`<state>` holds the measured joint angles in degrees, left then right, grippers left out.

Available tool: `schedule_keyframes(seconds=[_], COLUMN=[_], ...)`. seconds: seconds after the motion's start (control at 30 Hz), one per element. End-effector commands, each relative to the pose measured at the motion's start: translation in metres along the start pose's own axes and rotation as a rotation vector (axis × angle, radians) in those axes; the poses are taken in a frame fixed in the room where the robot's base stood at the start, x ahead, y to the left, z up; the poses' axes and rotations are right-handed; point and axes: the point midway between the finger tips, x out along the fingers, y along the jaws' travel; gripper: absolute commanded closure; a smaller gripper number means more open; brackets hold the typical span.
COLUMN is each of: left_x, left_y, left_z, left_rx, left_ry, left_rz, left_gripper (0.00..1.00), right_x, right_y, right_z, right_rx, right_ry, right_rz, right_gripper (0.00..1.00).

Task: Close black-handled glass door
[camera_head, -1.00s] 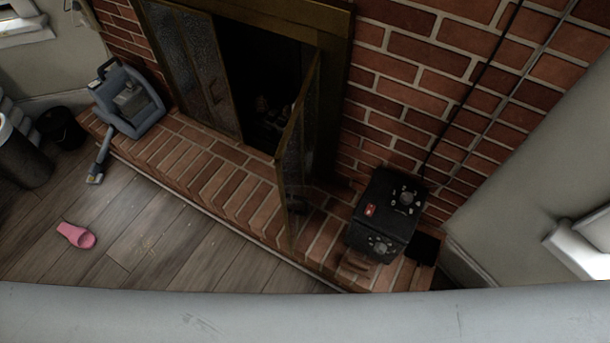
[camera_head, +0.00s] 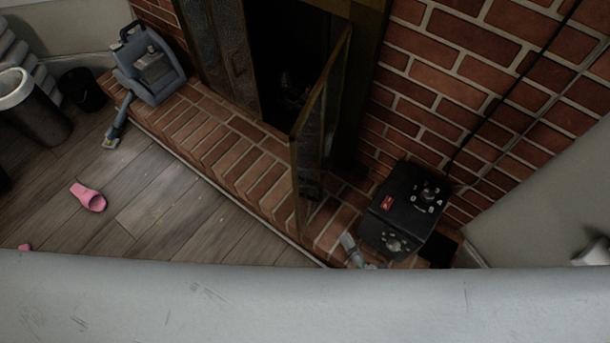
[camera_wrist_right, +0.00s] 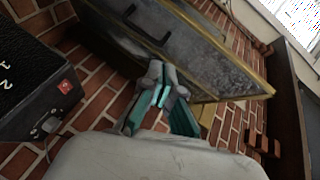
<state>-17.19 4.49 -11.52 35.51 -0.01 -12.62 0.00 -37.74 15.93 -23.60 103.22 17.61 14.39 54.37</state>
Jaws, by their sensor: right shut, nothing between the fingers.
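The glass door (camera_head: 320,125) with a brass-coloured frame stands swung out from the dark fireplace opening, over the brick hearth. Its glass (camera_wrist_right: 213,68) fills the upper middle of the right wrist view, with a black handle (camera_wrist_right: 146,36) on its face. My right gripper (camera_head: 347,242) is low over the hearth, between the door and a black box. In the right wrist view my right gripper (camera_wrist_right: 167,84) is shut and empty, its fingertips close to the door's lower frame. I cannot tell whether they touch it. My left gripper is not in view.
The black box (camera_head: 404,210) with knobs stands on the brick hearth (camera_head: 225,152) right of the door, close to my right gripper. A blue-grey cleaning machine (camera_head: 150,68) sits at the hearth's left end. A pink slipper (camera_head: 88,198) lies on the wooden floor.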

Motion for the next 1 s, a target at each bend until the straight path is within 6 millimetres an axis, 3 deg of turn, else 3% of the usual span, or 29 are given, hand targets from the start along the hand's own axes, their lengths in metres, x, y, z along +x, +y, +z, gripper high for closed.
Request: schedule_keyframes(seconds=[0.03, 0.1, 0.23, 0.47, 0.83, 1.0], left_x=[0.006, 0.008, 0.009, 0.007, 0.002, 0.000], left_y=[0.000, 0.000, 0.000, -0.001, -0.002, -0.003], left_z=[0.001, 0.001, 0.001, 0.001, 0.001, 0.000], left_rx=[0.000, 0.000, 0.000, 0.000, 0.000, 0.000], left_ry=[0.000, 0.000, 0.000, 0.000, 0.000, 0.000], left_rz=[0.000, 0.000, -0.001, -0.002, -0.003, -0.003], left_gripper=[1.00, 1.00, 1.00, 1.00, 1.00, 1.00], right_x=[-0.004, -0.009, -0.016, 0.005, 0.081, 0.098], right_y=[-0.029, -0.061, -0.094, -0.106, -0.124, -0.132], right_z=[-0.003, -0.008, -0.015, -0.019, -0.025, -0.009], right_rx=[0.082, 0.179, 0.279, 0.298, 0.295, 0.297], right_ry=[0.015, 0.028, 0.038, 0.042, 0.042, 0.041], right_rz=[-0.072, -0.148, -0.223, -0.241, -0.240, -0.236], right_gripper=[1.00, 1.00, 1.00, 1.00, 1.00, 1.00])
